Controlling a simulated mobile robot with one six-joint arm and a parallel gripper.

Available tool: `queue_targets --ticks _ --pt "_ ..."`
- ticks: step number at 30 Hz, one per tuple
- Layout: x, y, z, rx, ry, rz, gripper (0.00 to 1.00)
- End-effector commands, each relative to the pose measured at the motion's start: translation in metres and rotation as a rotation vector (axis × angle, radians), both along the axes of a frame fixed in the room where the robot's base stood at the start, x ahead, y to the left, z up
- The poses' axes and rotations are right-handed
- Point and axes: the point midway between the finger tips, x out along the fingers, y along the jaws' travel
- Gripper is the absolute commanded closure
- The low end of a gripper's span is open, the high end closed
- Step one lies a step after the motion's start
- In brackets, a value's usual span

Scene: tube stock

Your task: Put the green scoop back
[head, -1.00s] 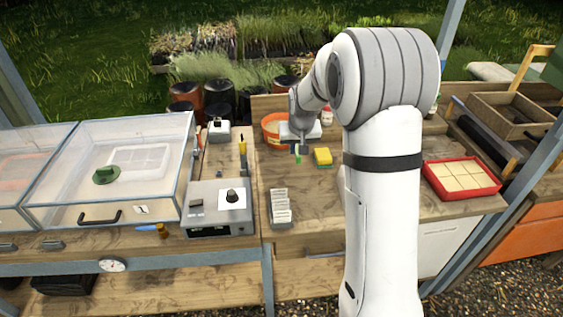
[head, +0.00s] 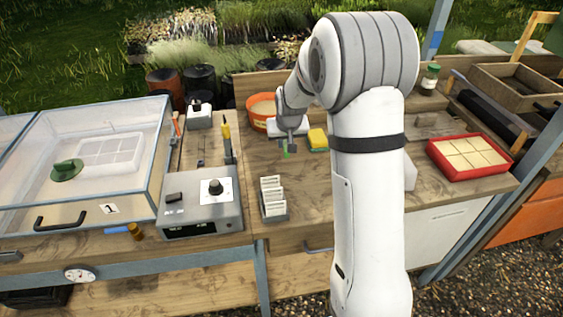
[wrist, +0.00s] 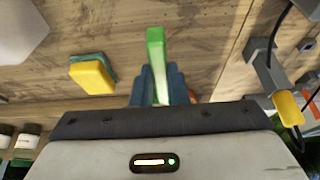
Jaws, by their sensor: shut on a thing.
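My gripper (head: 291,147) is over the wooden bench, to the left of the yellow sponge and in front of the orange tub. In the wrist view my gripper (wrist: 156,85) is shut on a slim green piece (wrist: 155,45) with a paler side, which I take to be the green scoop. It points out between the fingertips. In the head view only a small green bit (head: 286,153) shows below the fingers. The rest of the scoop is hidden. The orange tub (head: 257,122) stands behind my gripper, partly covered by my wrist.
A yellow and green sponge (head: 318,139) lies close to the right of my gripper. A rack of white labels (head: 272,198) stands in front. A grey box with a knob (head: 202,209) is at left. A red tray (head: 468,157) is at right. Bare bench lies between.

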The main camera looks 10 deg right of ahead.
Motion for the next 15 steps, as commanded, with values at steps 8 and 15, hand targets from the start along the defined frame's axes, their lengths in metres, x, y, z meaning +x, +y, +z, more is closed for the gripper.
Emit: queue_targets --ticks 8,15 --pt "0.0 0.005 -0.038 0.0 0.002 0.009 1.0" --pt "-0.001 0.006 -0.065 0.0 0.005 0.011 1.0"
